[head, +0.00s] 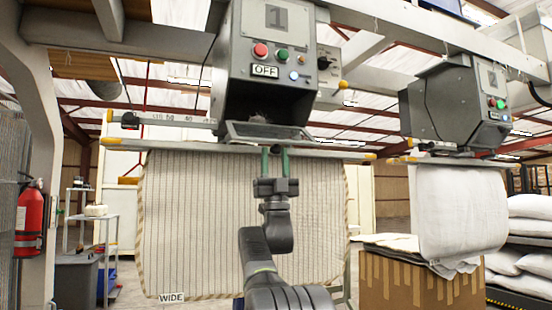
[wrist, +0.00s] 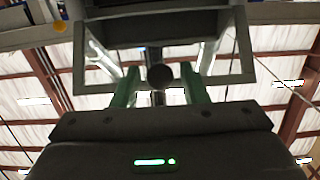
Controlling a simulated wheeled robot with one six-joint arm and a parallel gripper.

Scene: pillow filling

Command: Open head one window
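Head one (head: 268,60) is a grey box marked 1, with an OFF label, high above a striped pillow cover (head: 200,215). Its window (head: 235,133) is a grey-framed panel at the bottom front, tilted, with a dark opening above it. My gripper (head: 275,150) points up just below the window, its two green fingers apart. In the wrist view my gripper (wrist: 160,85) has its fingers on either side of a dark round knob (wrist: 160,76), with gaps visible at both sides. The window frame (wrist: 110,97) surrounds them in that view. Contact with the window cannot be told.
A horizontal bar (head: 330,154) with yellow ends runs close behind my fingers. Head two (head: 455,105) stands to the right with a white cover (head: 460,210) below it. A cardboard box (head: 415,285) stands at lower right; a fire extinguisher (head: 30,220) hangs at left.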

